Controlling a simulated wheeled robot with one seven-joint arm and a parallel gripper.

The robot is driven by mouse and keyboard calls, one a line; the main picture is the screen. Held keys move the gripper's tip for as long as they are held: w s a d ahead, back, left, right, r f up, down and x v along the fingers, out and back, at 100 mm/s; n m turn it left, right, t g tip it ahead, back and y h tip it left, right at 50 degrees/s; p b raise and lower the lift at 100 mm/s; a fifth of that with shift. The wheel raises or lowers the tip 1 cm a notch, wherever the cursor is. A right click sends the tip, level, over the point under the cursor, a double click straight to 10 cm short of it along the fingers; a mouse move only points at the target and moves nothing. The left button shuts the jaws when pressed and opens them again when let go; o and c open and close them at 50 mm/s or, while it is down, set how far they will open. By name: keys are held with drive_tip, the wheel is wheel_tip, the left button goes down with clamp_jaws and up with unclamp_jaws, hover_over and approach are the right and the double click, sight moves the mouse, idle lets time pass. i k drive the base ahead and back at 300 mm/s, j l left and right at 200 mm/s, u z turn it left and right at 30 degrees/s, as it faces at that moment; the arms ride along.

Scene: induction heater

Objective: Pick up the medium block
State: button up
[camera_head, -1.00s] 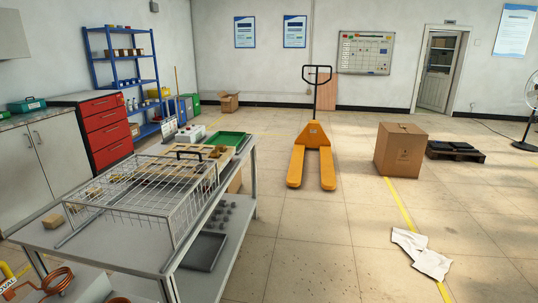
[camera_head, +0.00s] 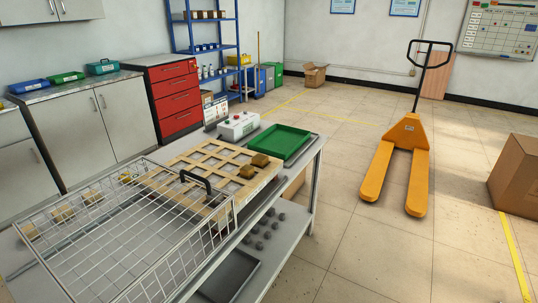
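Several small brass-coloured blocks are in view, and I cannot tell which one is the medium block. A row of them shows through the wire basket (camera_head: 150,272) on the workbench: one at the left end (camera_head: 28,232), one beside it (camera_head: 62,213), another further along (camera_head: 93,197) and more toward the back. Two blocks, an upper one (camera_head: 260,160) and a lower one (camera_head: 247,171), sit on the right end of a wooden slotted board (camera_head: 185,160). My gripper is out of view.
A green tray (camera_head: 281,142) and a white control box (camera_head: 238,125) stand behind the board. A black handle (camera_head: 197,181) rises at the basket's far side. A dark tray (camera_head: 230,277) lies on the lower shelf. Floor is open between bench and yellow pallet truck (camera_head: 400,165).

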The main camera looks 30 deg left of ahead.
sight(247, 171)
drive_tip(key=i+u, duration=0.15)
drive_tip(key=i, duration=0.3)
drive_tip(key=i+l+u, duration=0.15)
drive_tip(key=i, duration=0.3)
drive_tip(key=i+l+u, duration=0.2)
drive_tip(key=i, duration=0.25)
drive_tip(key=i+l+u, duration=0.15)
drive_tip(key=i, duration=0.25)
